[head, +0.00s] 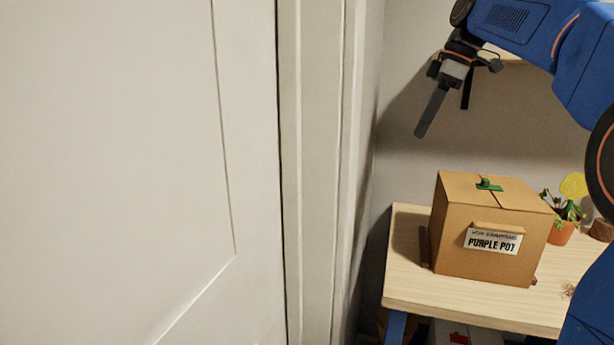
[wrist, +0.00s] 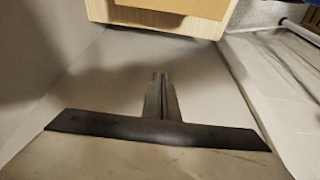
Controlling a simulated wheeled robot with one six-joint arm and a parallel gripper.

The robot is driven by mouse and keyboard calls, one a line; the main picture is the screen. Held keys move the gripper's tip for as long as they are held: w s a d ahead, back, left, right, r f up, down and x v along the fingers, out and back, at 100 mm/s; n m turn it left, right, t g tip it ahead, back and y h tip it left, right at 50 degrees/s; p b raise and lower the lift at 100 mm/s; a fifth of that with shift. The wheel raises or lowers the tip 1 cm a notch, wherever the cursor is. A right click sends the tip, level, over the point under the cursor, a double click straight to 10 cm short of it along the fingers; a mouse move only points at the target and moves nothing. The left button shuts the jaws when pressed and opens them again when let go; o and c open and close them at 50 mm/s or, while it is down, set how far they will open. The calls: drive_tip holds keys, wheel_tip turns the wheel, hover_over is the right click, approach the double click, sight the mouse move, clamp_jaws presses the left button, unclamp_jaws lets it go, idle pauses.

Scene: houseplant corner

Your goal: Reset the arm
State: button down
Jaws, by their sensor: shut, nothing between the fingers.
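My gripper (head: 424,127) hangs in the air at the upper right of the head view, angled down and left. It is above and to the left of the cardboard box (head: 478,235) and touches nothing. In the wrist view its fingers (wrist: 160,80) are together at the middle, with nothing between them. The box stands closed on a light wooden table (head: 470,308), with green tape on top and a label reading "PURPLE POT". In the wrist view the table edge (wrist: 160,22) shows at the top.
A small potted plant (head: 562,230) with a yellow tag stands behind the box, to its right. A white door (head: 120,170) and its frame (head: 315,170) fill the left side. A grey wall (head: 500,125) is behind the table. A pale shelf edge shows behind my arm.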

drive_tip(key=s+d+f+m+t+h, duration=0.1)
drive_tip(key=s+f+m, duration=0.6)
drive_tip(key=s+f, duration=0.9)
drive_tip(key=s+f+m+t+h, duration=0.2)
drive_tip(key=s+f+m, duration=0.5)
drive_tip(key=s+f, duration=0.9)
wheel_tip(320, 180, down, 3)
drive_tip(key=shift+d+r+t+h, duration=0.15)
drive_tip(key=shift+d+t+h, duration=0.15)
drive_tip(key=shift+d, duration=0.1)
drive_tip(key=shift+s, duration=0.1)
